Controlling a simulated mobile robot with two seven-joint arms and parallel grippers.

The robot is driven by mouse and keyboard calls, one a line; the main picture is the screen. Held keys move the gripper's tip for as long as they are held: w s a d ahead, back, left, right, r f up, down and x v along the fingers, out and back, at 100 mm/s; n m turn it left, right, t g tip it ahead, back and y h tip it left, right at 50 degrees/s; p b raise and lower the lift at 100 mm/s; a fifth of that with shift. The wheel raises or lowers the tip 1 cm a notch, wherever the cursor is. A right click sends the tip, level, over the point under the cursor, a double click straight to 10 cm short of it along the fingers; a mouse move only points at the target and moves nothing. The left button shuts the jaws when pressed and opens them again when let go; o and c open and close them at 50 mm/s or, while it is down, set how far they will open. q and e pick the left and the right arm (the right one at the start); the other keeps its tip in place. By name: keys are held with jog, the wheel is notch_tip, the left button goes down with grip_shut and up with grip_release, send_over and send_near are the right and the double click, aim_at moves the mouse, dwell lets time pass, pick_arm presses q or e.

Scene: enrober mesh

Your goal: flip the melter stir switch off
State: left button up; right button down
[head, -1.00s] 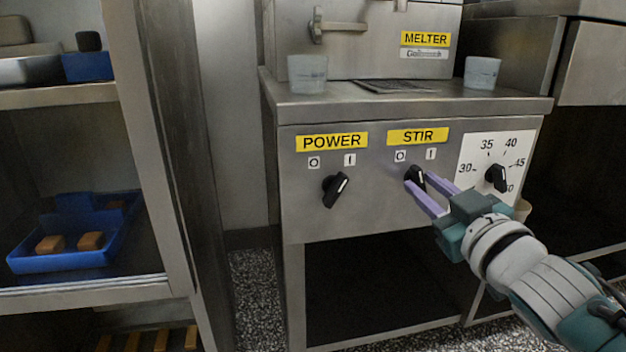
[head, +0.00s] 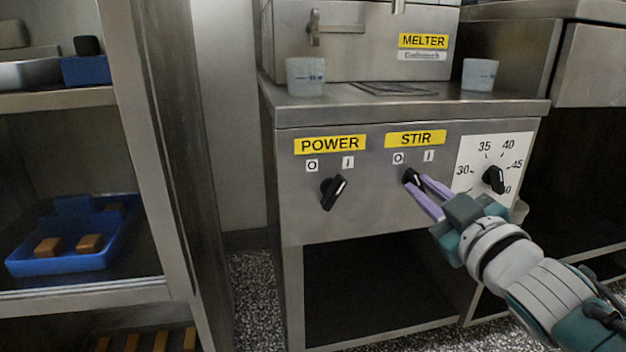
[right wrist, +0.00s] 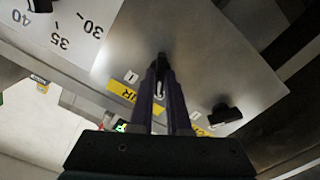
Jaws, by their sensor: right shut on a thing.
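The STIR switch is a black rotary knob (head: 411,176) on the melter's steel front panel, under a yellow STIR label (head: 415,139) with O at left and I at right. My right gripper (head: 418,188) has its purple fingers shut on this knob, partly hiding it. The visible part of the knob leans to the upper left, towards the O; its exact pointing is hard to tell. In the right wrist view, the fingertips (right wrist: 161,65) close around the dark knob. My left gripper is not in view.
The POWER knob (head: 333,192) is left of the STIR knob, its white mark leaning up right. A temperature dial (head: 494,179) sits close on the right. Two cups (head: 306,77) (head: 480,74) stand on the melter's top. A shelf with a blue tray (head: 75,262) is at left.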

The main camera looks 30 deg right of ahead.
jog(key=c, duration=0.9)
grip_release()
jog(key=shift+s, duration=0.1)
jog(key=shift+s+a+p, duration=0.1)
jog(key=shift+s+p, duration=0.2)
jog(key=p+v, duration=0.3)
jog(key=v, duration=0.6)
jog(key=shift+s, duration=0.1)
